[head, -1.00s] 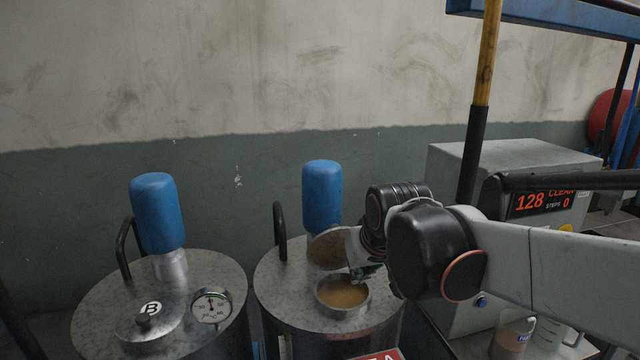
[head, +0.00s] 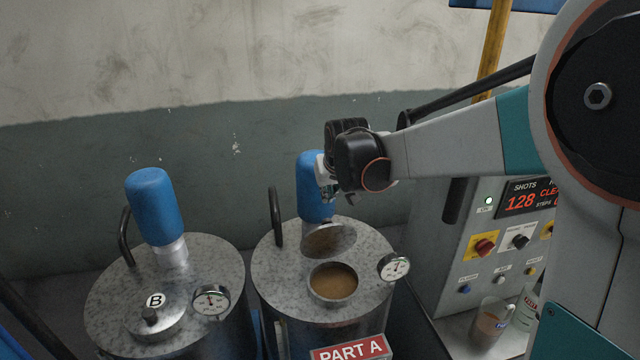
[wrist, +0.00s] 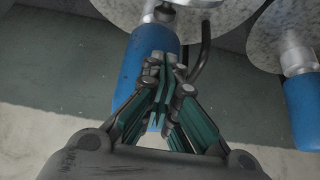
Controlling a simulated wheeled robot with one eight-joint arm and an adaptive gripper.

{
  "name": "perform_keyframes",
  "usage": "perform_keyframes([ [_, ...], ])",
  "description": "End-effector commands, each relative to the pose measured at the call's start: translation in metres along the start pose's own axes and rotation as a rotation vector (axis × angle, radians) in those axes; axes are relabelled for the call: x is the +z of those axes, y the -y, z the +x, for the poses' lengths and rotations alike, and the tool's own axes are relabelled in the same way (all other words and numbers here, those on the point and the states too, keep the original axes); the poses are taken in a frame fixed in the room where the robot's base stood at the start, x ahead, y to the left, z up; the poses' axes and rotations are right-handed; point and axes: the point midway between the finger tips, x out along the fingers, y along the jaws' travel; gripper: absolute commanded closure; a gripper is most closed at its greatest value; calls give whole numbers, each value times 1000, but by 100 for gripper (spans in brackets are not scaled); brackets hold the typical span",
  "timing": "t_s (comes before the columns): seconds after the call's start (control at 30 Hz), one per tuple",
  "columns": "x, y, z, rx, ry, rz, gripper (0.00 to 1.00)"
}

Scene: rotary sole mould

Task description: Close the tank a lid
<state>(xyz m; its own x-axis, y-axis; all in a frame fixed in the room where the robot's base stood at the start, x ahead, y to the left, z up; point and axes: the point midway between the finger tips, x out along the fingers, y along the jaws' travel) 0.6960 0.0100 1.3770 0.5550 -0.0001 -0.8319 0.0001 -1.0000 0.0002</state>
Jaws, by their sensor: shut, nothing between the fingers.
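Tank A (head: 275,279) is the right one of two metal tanks in the head view, with a red PART A sign (head: 348,349) at its front. Its round lid (head: 329,240) stands open, tilted up behind the filler opening (head: 333,283), which shows brown liquid. My gripper (head: 329,193) is above and behind the lid, in front of the blue motor (head: 312,212), and apart from the lid. In the wrist view my gripper (wrist: 163,70) has its fingers together and empty, with the blue motor (wrist: 143,72) beyond them.
Tank B (head: 112,300) stands at left with its lid (head: 158,322) down. A black handle (head: 276,215) and a gauge (head: 394,267) rise from tank A's top. A control box (head: 455,245) stands at right, with cups (head: 488,324) before it.

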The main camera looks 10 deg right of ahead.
Motion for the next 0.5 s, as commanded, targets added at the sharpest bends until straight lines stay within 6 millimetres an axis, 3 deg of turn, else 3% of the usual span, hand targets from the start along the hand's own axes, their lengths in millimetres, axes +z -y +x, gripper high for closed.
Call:
perform_keyframes([
  [0.4,0,0,66,0,0,0,100],
  [0.5,12,0,62,0,0,0,100],
])
